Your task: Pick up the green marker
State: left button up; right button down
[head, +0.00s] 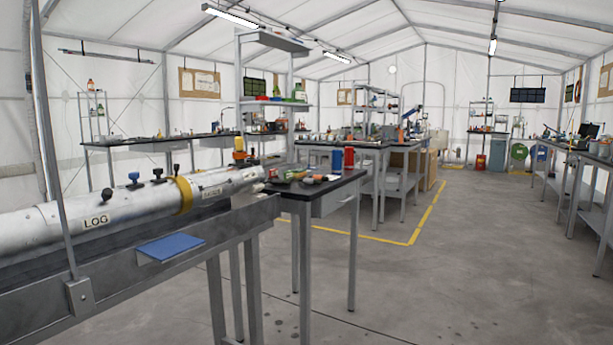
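I cannot make out a green marker in the head view. Several small items, some with green on them, lie on the near black-topped table (325,189), but they are too small to identify. Neither my left nor my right gripper shows in this view.
A long silver tube (130,210) marked LOG lies on a grey metal frame at the left. A blue can (337,160) and a red can (348,158) stand at the near table's back. Benches line the tent's right side. The grey floor (460,260) is open at the centre right.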

aim_at(286, 175)
jog(key=i+l+z, duration=0.1)
jog(key=i+l, duration=0.35)
jog(key=i+l+z, duration=0.1)
jog(key=i+l, duration=0.35)
jog(key=i, duration=0.2)
